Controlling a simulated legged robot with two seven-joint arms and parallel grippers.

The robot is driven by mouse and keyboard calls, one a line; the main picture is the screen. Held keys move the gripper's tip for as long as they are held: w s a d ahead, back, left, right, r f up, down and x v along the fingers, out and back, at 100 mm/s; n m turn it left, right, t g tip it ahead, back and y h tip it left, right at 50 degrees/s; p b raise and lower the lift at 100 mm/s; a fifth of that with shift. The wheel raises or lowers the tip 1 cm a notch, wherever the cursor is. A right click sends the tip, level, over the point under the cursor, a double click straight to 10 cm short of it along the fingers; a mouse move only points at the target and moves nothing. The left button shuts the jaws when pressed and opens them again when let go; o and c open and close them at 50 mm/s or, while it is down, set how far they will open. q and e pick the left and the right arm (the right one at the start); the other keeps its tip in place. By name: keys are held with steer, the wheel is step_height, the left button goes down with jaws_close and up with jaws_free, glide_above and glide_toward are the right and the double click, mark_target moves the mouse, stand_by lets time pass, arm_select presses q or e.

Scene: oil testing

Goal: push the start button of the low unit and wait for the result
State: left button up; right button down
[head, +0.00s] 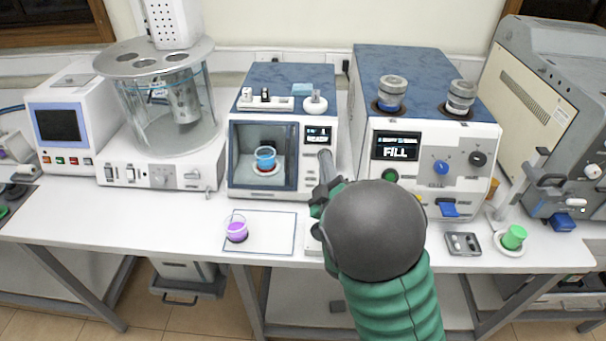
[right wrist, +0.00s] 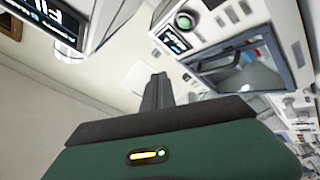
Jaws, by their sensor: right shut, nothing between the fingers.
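The low unit (head: 282,205) is a white box with a blue top and a glass door (head: 240,150) at its front, in the middle of the head view. A cup of blue liquid (head: 265,155) stands behind the door. Its small lit display (head: 318,135) seems to read READY. My right gripper (head: 325,160) is shut and empty, in front of the panel below the display. It hides the button there in the head view. The right wrist view shows a round green button (right wrist: 185,21) beside the display, apart from the shut fingers (right wrist: 158,82). My left gripper is not in view.
A taller unit (head: 433,150) showing FILL stands close on the right. A cup of purple liquid (head: 236,232) is on a white mat (head: 270,232) in front. A green cup (head: 513,236) stands at the right. The glass-cylinder apparatus (head: 160,175) is at the left.

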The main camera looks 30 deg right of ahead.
steer(key=w+d+f+b, duration=0.1)
steer(key=w, duration=0.1)
steer(key=w+d+f+b, duration=0.1)
steer(key=w+f+b, duration=0.1)
steer(key=w+d+f+b, duration=0.1)
steer(key=w+d+f, duration=0.1)
steer(key=shift+f+b, duration=0.25)
steer(key=shift+b, duration=0.15)
steer(key=shift+w+d+f, duration=0.1)
steer(key=shift+w+d, duration=0.1)
steer(key=shift+d, duration=0.1)
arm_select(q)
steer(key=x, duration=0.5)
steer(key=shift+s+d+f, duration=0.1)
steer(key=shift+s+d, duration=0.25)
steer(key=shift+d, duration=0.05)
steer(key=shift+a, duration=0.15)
arm_select(e)
steer(key=shift+a, duration=0.25)
steer(key=shift+d, duration=0.1)
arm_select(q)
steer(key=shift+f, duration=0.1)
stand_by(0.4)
